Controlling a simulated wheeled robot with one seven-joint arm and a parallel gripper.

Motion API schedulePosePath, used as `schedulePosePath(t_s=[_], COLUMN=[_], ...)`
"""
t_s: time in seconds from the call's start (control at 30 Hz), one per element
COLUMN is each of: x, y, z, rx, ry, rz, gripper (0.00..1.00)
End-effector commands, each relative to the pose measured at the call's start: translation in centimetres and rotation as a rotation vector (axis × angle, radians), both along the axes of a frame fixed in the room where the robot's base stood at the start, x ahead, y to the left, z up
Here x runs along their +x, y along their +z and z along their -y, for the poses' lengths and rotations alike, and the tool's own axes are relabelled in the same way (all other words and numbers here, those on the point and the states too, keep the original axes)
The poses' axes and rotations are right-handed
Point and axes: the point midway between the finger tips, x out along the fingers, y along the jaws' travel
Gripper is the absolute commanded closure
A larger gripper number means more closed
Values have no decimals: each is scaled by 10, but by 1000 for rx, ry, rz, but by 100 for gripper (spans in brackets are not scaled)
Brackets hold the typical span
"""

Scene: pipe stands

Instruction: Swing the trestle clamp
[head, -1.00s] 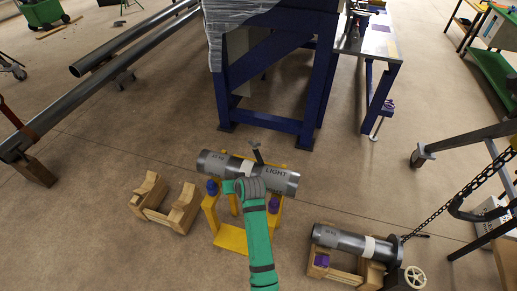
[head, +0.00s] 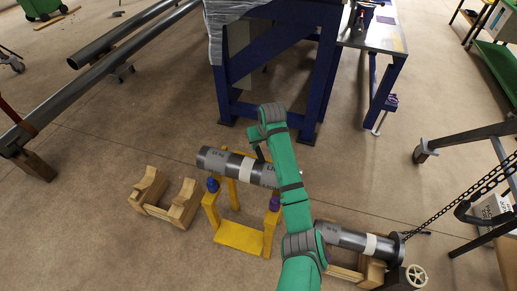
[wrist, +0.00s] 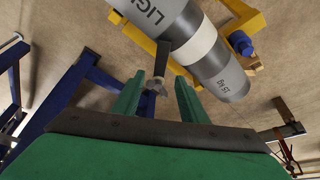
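The yellow trestle (head: 240,238) stands on the floor in the head view and carries a grey pipe (head: 222,161) with a white band, marked LIGHT in the wrist view (wrist: 160,15). The trestle clamp (wrist: 161,58) is a dark lever on the far side of the pipe; its end points toward me in the wrist view. In the head view my arm hides part of it. My gripper (wrist: 159,78) is open, its two green fingers on either side of the lever's end. A gap shows on each side; I cannot tell whether either finger touches it.
A blue steel frame (head: 273,117) stands just behind the trestle. An empty wooden stand (head: 157,212) is at left. A second pipe (head: 345,238) lies on a wooden stand at right, beside a hanging chain (head: 475,189). Long pipes (head: 100,87) lie far left.

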Motion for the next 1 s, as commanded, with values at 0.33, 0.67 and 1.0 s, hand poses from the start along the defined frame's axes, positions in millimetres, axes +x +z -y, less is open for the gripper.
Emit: schedulePosePath(t_s=[0.33, 0.67, 1.0], x=[21, 27, 27], y=[-53, -67, -67], z=[-7, -14, -13], rx=[1, 0, 1], ry=[0, 6, 5], rz=[-1, 2, 2], gripper=[61, 61, 99])
